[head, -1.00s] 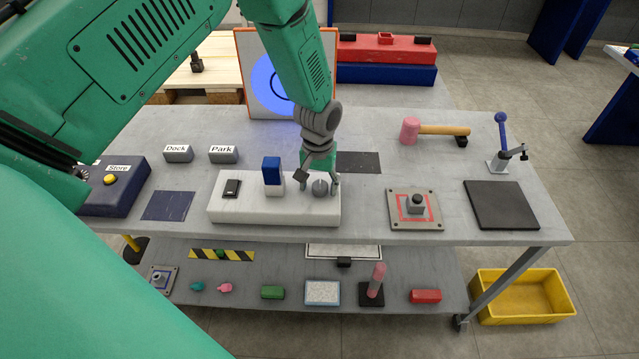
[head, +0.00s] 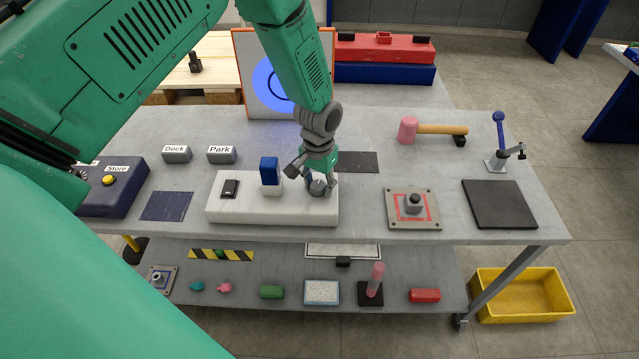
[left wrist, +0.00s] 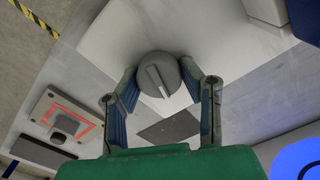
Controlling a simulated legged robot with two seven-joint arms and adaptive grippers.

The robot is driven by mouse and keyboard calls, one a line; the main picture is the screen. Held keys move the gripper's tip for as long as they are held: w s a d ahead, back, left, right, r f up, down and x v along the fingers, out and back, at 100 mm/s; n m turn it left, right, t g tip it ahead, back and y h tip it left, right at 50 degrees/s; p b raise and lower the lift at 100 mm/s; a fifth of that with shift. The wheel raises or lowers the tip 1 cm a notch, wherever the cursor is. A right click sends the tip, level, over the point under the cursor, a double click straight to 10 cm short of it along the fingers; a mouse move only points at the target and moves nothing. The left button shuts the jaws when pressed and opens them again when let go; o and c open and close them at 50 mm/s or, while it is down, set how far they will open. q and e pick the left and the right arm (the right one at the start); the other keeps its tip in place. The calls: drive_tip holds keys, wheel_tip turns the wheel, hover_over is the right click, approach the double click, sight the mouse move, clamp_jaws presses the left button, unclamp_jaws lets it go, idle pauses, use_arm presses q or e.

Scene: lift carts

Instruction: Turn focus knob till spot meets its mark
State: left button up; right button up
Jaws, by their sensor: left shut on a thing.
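The grey focus knob (head: 319,188) stands at the right end of a white block (head: 240,213) on the bench. My left gripper (head: 318,180) reaches down from above with its fingers shut around the knob. In the left wrist view the knob (left wrist: 158,75) has a pale pointer line and sits between the two fingertips (left wrist: 160,82). An orange-edged white board (head: 242,60) stands behind the bench and bears a large blue spot (head: 263,82) with a dark ring on it. My arm hides the right part of the spot. My right gripper is not in view.
On the white block are a blue-topped switch (head: 269,172) and a small black part (head: 229,188), left of the knob. A pink mallet (head: 408,130), a red-framed plate (head: 400,220) and a black pad (head: 500,205) lie to the right. Dock and Park blocks (head: 221,155) stand at left.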

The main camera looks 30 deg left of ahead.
sight(317, 183)
use_arm(q)
drive_tip(key=m, duration=0.4)
drive_tip(key=shift+m, duration=1.8)
drive_tip(key=shift+r, duration=0.1)
drive_tip(key=o, duration=1.1)
drive_tip(key=shift+o, duration=0.2)
drive_tip(key=shift+s+a, duration=0.1)
drive_tip(key=shift+s, duration=0.05)
wheel_tip(317, 183, up, 12)
